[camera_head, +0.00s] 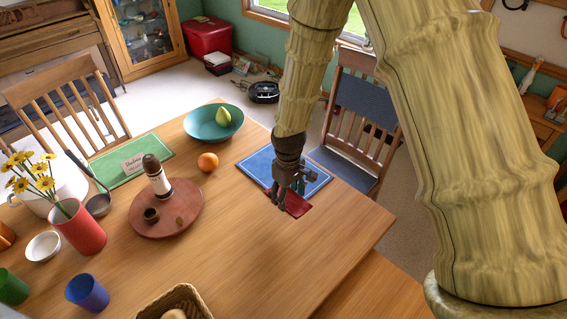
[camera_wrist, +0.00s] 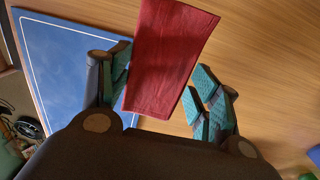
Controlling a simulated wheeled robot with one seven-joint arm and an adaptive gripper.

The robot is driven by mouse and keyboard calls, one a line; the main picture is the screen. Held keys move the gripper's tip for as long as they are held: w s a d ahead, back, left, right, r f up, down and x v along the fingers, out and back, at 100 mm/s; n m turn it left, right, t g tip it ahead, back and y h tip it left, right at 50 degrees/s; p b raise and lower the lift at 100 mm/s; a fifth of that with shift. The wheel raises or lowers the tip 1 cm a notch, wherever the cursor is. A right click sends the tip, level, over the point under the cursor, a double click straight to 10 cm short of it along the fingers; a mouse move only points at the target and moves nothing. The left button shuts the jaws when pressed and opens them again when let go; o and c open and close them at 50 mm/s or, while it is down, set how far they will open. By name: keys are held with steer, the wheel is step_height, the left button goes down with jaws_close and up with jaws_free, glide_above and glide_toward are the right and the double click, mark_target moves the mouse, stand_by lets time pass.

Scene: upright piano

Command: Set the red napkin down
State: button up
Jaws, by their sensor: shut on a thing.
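The red napkin (camera_head: 296,204) shows beside and below my gripper (camera_head: 284,196), at the near edge of the blue placemat (camera_head: 262,162) on the wooden table. In the wrist view the napkin (camera_wrist: 172,55) is a flat dark red rectangle between the two teal-padded fingers of my gripper (camera_wrist: 160,95). The left finger touches its edge, and the right finger is close to its other edge. My gripper is shut on the napkin. The napkin is at or just above the table top; the exact gap cannot be told.
An orange (camera_head: 208,161) and a teal bowl (camera_head: 213,123) with a pear stand left of the placemat. A round brown tray (camera_head: 180,225) holds a pepper mill. A chair (camera_head: 358,130) stands behind the placemat. The table's right front area is bare.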

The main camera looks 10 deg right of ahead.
steer(key=w+d+p, duration=0.1)
steer(key=w, duration=0.4)
steer(key=w+d+f+p, duration=0.1)
steer(key=w, duration=0.4)
steer(key=w+d+p, duration=0.1)
steer(key=w+p, duration=0.1)
steer(key=w, duration=0.3)
steer(key=shift+d+f, duration=0.15)
steer(key=shift+d, duration=0.1)
steer(key=shift+f+p, duration=0.9)
steer(key=shift+f, duration=0.85)
steer(key=shift+f, duration=0.1)
steer(key=shift+o, duration=1.3)
steer(key=o, duration=0.4)
steer(key=shift+o, duration=0.2)
step_height(320, 180, up, 12)
steer(key=b, duration=0.3)
steer(key=shift+b, duration=0.4)
